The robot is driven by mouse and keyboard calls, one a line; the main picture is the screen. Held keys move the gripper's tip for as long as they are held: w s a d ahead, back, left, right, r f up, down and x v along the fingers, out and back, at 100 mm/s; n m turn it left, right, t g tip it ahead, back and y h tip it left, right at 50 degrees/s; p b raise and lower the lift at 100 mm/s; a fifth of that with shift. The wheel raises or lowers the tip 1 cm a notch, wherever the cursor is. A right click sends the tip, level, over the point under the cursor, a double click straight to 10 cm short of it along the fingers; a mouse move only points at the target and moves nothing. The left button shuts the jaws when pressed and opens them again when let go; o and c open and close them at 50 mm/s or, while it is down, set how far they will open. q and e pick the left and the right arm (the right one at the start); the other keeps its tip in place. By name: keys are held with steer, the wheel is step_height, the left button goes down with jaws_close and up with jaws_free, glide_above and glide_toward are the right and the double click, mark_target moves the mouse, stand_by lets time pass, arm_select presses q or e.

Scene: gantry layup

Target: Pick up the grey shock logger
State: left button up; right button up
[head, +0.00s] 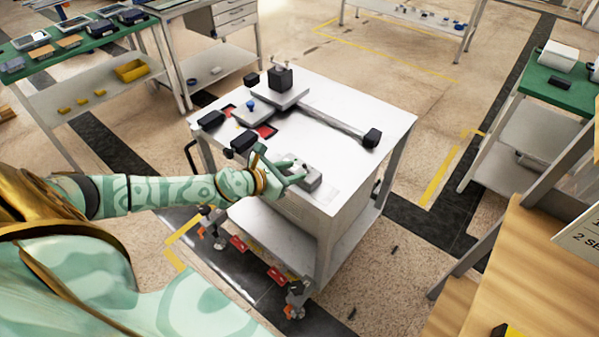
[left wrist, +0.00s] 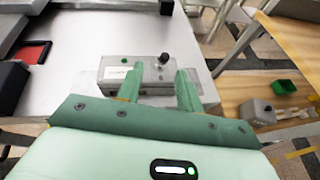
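The grey shock logger (head: 311,180) is a small grey box near the front edge of a white-topped cart (head: 345,105). In the left wrist view the logger (left wrist: 150,84) shows a pale label, a green dot and a black knob on top. My left gripper (head: 296,171) is at the logger, reaching in from the left. In the left wrist view its two green fingers (left wrist: 160,78) are spread apart with a gap between them, and they overlap part of the logger. I cannot tell whether they touch it. My right gripper is not in view.
A grey device with a long bar (head: 335,121), black blocks (head: 211,120) and red pads (head: 266,131) occupy the cart's back and left. A wooden surface (head: 510,260) stands at the right. Green-topped benches (head: 70,48) stand farther off. The cart top right of the logger is clear.

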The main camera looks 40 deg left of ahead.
mark_target(305, 167)
arm_select(q)
steer(key=x, duration=0.5)
steer(key=shift+w+d+r+b, duration=0.15)
steer(key=shift+d+r+b, duration=0.05)
steer(key=shift+b, duration=0.1)
jaws_close()
steer(key=shift+r, duration=0.15)
